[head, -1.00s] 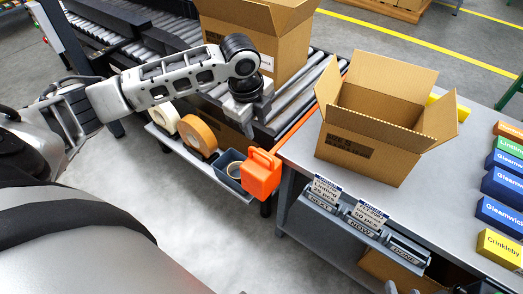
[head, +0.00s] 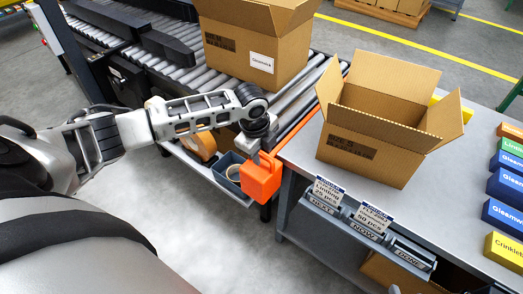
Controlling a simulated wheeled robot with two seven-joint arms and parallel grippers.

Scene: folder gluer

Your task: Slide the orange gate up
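The orange gate (head: 261,178) is at the near end of the roller conveyor, beside the table's left corner. Its block-shaped front hangs below an upper grip part. My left gripper (head: 262,152) is right at the top of the gate, pointing down over the grip part and hiding most of it. It seems to touch the gate or be very close. The fingers are too small and covered to tell whether they have closed. I cannot make out my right gripper in the head view.
An open carton (head: 367,150) stands on the grey table (head: 440,215), with coloured boxes at the right. Another carton (head: 255,60) sits on the roller conveyor (head: 180,75) behind my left arm. A bin (head: 228,163) and tape rolls are on the low shelf left of the gate.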

